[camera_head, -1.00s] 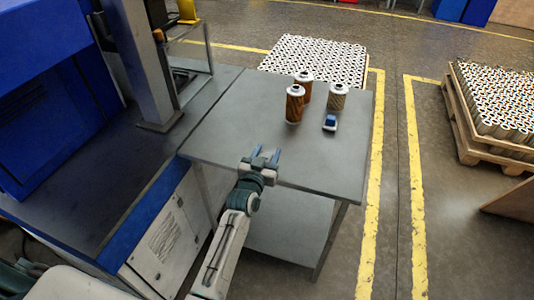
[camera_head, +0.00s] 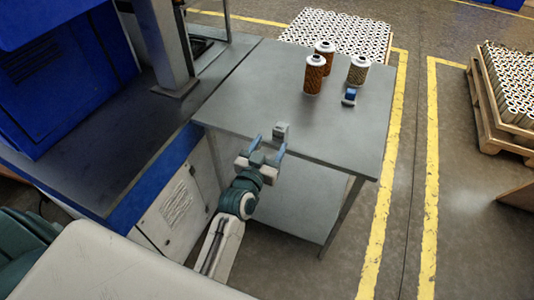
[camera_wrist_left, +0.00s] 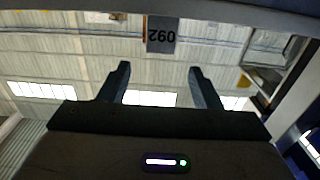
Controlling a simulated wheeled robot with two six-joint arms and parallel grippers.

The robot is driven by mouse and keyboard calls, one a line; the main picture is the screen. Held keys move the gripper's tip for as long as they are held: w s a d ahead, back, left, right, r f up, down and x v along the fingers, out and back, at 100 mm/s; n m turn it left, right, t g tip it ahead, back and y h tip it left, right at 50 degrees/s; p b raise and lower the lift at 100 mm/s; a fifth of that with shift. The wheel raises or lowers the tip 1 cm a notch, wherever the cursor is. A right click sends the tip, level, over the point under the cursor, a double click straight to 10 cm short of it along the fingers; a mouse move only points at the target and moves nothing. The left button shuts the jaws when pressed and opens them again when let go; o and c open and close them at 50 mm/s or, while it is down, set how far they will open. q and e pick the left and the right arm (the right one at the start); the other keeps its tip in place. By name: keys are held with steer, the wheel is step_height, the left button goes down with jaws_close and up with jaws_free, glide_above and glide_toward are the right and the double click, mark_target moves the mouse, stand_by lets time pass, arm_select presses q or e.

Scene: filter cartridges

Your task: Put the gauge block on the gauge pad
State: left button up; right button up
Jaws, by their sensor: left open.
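A small grey block (camera_head: 281,131), which I take for the gauge block, stands on the grey table (camera_head: 240,103) near its front edge. In the left wrist view a grey block (camera_wrist_left: 161,34) marked with an upside-down number shows beyond the fingers and appears to be the same one. My left gripper (camera_head: 268,148) is open and empty at the table's front edge, just short of the block. Its fingers also show apart in the left wrist view (camera_wrist_left: 160,75). I cannot make out the gauge pad for certain. My right gripper is not in view.
Three filter cartridges (camera_head: 313,74) stand at the table's back right. A small blue and white item (camera_head: 349,97) lies near them. A blue machine (camera_head: 60,80) with a grey post (camera_head: 165,50) is at the left. The table's middle is clear.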

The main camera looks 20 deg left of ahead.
arm_select(q)
steer(key=shift+s, duration=0.85)
